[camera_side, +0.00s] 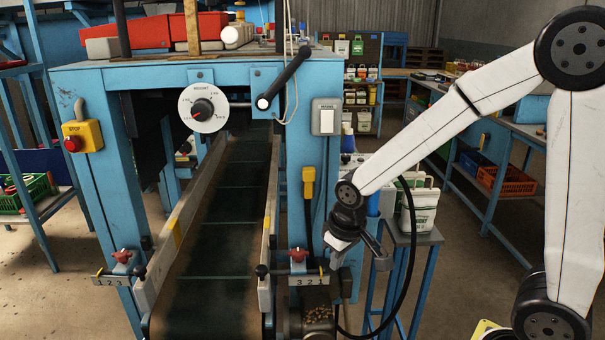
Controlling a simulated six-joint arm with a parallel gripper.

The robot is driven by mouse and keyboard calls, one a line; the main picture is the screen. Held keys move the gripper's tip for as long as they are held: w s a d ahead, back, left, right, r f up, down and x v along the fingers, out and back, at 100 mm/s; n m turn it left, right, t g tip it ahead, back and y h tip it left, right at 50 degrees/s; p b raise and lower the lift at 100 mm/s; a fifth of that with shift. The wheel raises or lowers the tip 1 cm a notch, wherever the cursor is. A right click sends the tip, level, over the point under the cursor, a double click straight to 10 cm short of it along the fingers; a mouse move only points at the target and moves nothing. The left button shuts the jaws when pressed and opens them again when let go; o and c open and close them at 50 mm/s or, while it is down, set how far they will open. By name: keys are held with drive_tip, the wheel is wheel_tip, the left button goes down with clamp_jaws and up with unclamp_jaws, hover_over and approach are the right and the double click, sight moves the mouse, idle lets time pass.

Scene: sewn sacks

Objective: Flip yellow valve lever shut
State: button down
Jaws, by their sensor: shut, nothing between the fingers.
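A yellow part (308,182) sits upright on the right blue post of the machine, with a black line running down below it. It is the only yellow lever-like thing I see on that post, but its exact shape is too small to be sure of. My gripper (380,258) is below and to the right of it, apart from it, in front of the small side stand. Its fingers are shut and empty. Part of the gripper is hard to make out against the dark background.
A conveyor belt (222,230) runs between metal side rails. A red knob (298,254) sits on the numbered plate. A black lever (284,78), a white dial (204,108) and a yellow stop box (83,137) are on the frame. A black hose loops under my arm. White containers (420,212) stand right.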

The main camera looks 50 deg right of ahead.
drive_tip(key=w+r+m+g+h, duration=0.1)
drive_tip(key=w+r+m+h, duration=0.2)
drive_tip(key=w+r+m, duration=0.2)
drive_tip(key=w+r+m+g+h, duration=0.2)
drive_tip(key=w+r+m+h, duration=0.2)
drive_tip(key=w+r, duration=0.8)
drive_tip(key=shift+w+d+r+m, duration=0.25)
drive_tip(key=shift+w+m, duration=0.15)
drive_tip(key=shift+w, duration=3.3)
drive_tip(key=shift+f, duration=0.1)
approach(309, 185)
drive_tip(key=shift+w+d+f, duration=0.3)
drive_tip(key=shift+d+f, duration=0.25)
drive_tip(key=shift+f, duration=0.2)
drive_tip(key=shift+w+d+f, duration=0.25)
drive_tip(key=shift+d+f, duration=0.25)
drive_tip(key=shift+f, duration=0.3)
